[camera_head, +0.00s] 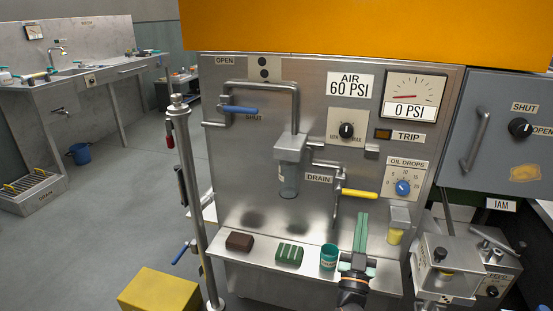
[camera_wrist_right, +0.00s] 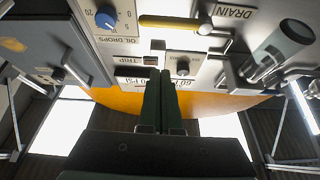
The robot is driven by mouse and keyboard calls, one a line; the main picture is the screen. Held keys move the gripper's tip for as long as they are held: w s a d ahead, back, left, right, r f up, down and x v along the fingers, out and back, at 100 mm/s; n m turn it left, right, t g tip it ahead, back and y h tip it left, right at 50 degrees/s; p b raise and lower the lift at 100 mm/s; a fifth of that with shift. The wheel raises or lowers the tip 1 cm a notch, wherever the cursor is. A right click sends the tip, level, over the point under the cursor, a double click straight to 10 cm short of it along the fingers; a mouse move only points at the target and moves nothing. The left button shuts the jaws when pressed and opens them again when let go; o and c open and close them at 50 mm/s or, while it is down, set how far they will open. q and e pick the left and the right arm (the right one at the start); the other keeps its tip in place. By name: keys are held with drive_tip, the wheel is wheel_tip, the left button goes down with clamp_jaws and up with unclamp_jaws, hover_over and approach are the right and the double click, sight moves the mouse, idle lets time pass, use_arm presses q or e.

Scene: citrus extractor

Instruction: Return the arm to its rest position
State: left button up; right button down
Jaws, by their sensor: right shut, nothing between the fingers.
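My right gripper (camera_head: 361,230) stands upright in front of the steel panel, at the front of its shelf, with its green fingers pointing up and pressed together. Nothing is between them. In the right wrist view the two dark fingers (camera_wrist_right: 160,95) also lie side by side, with the panel ahead appearing upside down. The yellow drain lever (camera_head: 358,194) is just above the fingertips in the head view, lying nearly level. It also shows in the right wrist view (camera_wrist_right: 170,23). I cannot tell the exact gap between fingers and lever. My left gripper is not in view.
The shelf (camera_head: 305,268) holds a brown block (camera_head: 240,241), a green ridged block (camera_head: 289,253) and a teal cup (camera_head: 328,257) close left of my gripper. A steel post (camera_head: 191,200) stands left. A yellow box (camera_head: 160,292) is at lower left. Open floor (camera_head: 120,200) lies farther left.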

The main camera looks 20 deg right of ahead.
drive_tip(key=s+a+f+n+g+y, duration=0.1)
drive_tip(key=s+a+f+n+y, duration=0.3)
drive_tip(key=a+y, duration=0.3)
drive_tip(key=s+a+f+n+y, duration=0.1)
drive_tip(key=s+a+n+y, duration=0.45)
drive_tip(key=a+y, duration=0.2)
drive_tip(key=s+a+f+n+g+y+p, duration=0.1)
drive_tip(key=s+a+f+g+y, duration=0.15)
drive_tip(key=s+a+g, duration=0.5)
use_arm(q)
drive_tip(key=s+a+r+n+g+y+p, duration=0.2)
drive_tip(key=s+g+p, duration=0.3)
drive_tip(key=p, duration=1.5)
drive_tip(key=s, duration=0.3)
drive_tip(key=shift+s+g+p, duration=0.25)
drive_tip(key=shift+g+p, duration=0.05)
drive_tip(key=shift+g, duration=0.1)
use_arm(e)
drive_tip(key=s+d+r+m+g+h, duration=0.1)
drive_tip(key=s+d+r+g+h, duration=0.1)
drive_tip(key=s, duration=0.8)
drive_tip(key=shift+d+m+g, duration=0.35)
drive_tip(key=shift+d+g, duration=0.1)
drive_tip(key=shift+d, duration=0.5)
